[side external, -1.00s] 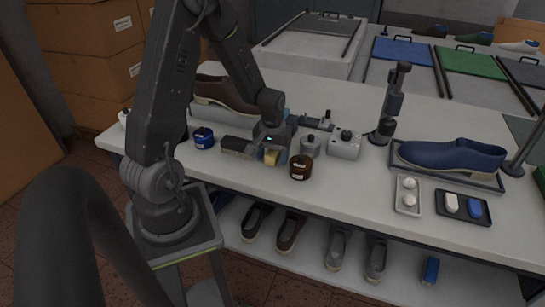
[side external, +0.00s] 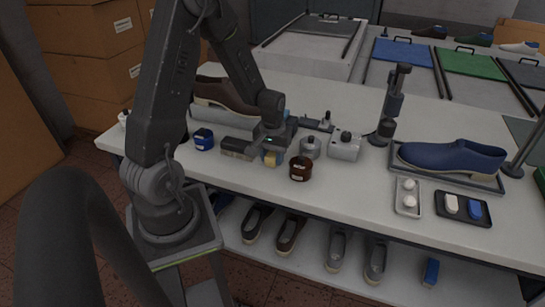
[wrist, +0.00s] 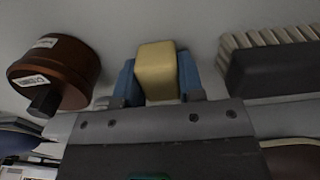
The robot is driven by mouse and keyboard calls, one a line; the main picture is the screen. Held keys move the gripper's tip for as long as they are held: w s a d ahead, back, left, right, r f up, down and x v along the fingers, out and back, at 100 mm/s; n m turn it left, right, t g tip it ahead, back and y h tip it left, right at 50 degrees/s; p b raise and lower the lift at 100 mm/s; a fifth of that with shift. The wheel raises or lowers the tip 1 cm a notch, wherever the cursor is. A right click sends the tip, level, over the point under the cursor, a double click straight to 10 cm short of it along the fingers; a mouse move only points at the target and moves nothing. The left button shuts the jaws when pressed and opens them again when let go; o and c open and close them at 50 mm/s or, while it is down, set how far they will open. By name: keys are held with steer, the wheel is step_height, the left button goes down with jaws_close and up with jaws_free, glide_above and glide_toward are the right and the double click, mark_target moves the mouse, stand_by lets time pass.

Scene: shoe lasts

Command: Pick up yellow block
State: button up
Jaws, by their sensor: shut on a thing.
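The yellow block (wrist: 157,72) is between the two blue fingers of my gripper (wrist: 156,80) in the wrist view, with a finger against each side. In the side external view the yellow block (side external: 270,159) shows as a small patch under my gripper (side external: 272,150), low over the white table near its front edge. My gripper is shut on the block. I cannot tell whether the block is clear of the tabletop.
A brown jar (side external: 300,169) stands close to the right of my gripper, and a brush (side external: 238,148) lies close to its left. A blue jar (side external: 203,139), a grey pot (side external: 310,148) and a white box (side external: 345,146) are nearby. A blue shoe (side external: 452,156) sits at the right.

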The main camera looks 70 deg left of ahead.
mark_target(269, 152)
steer(key=shift+r, duration=0.45)
steer(key=r, duration=0.2)
steer(key=s+r, duration=0.1)
steer(key=r, duration=0.1)
steer(key=shift+a, duration=0.4)
steer(key=s+a+r, duration=0.5)
steer(key=s+r, duration=0.1)
steer(key=s, duration=0.2)
steer(key=shift+s+a, duration=0.35)
steer(key=shift+a, duration=0.05)
steer(key=o, duration=0.4)
steer(key=c, duration=0.3)
steer(key=w+a+r+g+y, duration=0.2)
steer(key=w+a+r, duration=0.2)
steer(key=w+a, duration=0.25)
steer(key=w+a+r+g+y, duration=0.1)
steer(key=w+a+r, duration=0.35)
steer(key=w, duration=0.35)
steer(key=shift+x, duration=3.45)
